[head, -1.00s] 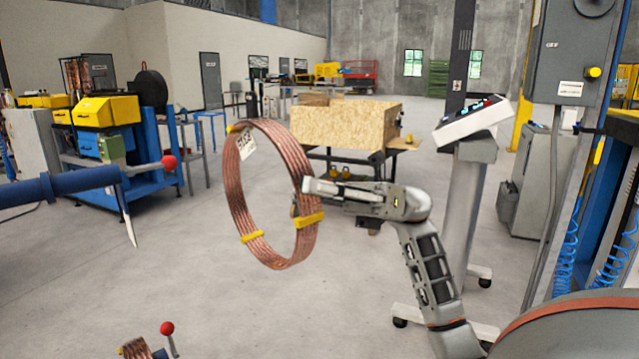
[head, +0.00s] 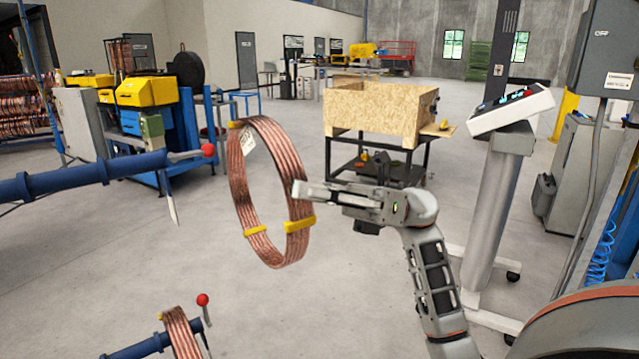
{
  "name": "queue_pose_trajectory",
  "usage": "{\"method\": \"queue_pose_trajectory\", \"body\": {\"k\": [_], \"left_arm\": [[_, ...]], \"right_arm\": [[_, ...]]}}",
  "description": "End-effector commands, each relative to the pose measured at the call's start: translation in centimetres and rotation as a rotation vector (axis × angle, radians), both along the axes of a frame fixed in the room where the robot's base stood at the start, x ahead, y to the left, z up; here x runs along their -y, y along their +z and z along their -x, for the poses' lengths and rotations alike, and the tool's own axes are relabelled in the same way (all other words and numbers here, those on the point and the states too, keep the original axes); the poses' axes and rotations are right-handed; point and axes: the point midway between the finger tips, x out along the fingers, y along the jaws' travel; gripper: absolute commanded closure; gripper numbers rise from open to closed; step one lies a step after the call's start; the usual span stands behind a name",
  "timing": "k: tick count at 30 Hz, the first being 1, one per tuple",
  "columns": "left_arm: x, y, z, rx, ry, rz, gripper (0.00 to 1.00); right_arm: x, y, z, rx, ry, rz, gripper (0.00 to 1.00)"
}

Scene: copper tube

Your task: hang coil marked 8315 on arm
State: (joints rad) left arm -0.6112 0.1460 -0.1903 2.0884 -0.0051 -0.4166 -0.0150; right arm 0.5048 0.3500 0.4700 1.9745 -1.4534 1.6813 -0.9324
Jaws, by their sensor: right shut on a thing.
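A copper coil (head: 240,190) with yellow clips and a white tag (head: 248,143) hangs upright in the air in the middle of the head view. The tag's number is too small to read now. My right gripper (head: 302,191) is shut on the coil's right side. A blue arm (head: 70,179) with a red-knobbed lever (head: 208,150) comes in from the left; its tip is left of the coil and apart from it. A lower blue arm (head: 140,347) at the bottom holds another copper coil (head: 182,335) behind a red knob (head: 203,300). My left gripper is not in view.
A wooden crate (head: 370,108) on a dark cart stands behind the coil. A control pedestal (head: 495,200) stands to the right of my right arm. A blue workbench with yellow boxes (head: 146,92) is at the back left. The floor between is clear.

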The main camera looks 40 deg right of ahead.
Motion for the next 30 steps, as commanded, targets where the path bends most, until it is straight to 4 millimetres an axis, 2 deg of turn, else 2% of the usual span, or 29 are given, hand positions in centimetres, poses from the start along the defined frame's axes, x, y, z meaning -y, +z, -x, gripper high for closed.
{"method": "queue_pose_trajectory", "body": {"k": [30], "left_arm": [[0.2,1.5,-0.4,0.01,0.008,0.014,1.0]], "right_arm": [[-6.9,0.0,-0.2,0.007,0.0,-0.003,1.0]]}}
